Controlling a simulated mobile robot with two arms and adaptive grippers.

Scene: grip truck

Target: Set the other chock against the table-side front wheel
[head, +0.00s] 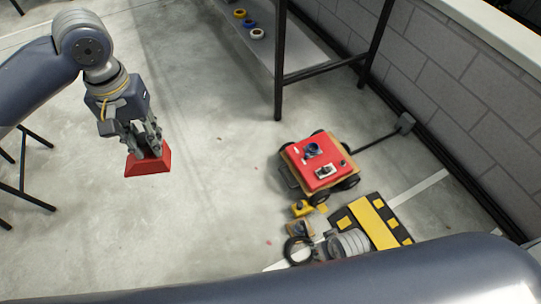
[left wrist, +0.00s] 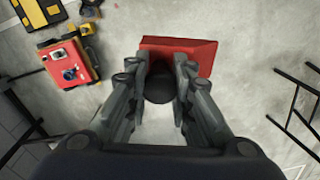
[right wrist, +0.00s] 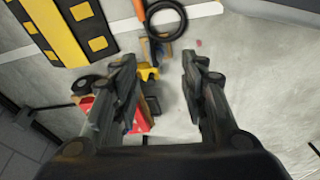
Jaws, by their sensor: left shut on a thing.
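My left gripper (head: 148,145) is shut on a red wedge-shaped chock (head: 147,163) and holds it over bare floor, left of the truck. The chock also shows between and beyond the fingertips in the left wrist view (left wrist: 190,48). The small red truck (head: 319,161) with black wheels stands on the floor below the table (head: 265,47) in the head view. No chock is clearly visible at its wheels; some wheels are hidden under its body. My right gripper (right wrist: 160,62) is open, with nothing between its fingers, above the floor near the truck.
A black and yellow ramp (head: 372,222) lies right of the truck's lower side. A small yellow item (head: 301,208) and a black ring (head: 298,251) lie below the truck. A block wall (head: 470,90) runs along the right. Floor between chock and truck is clear.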

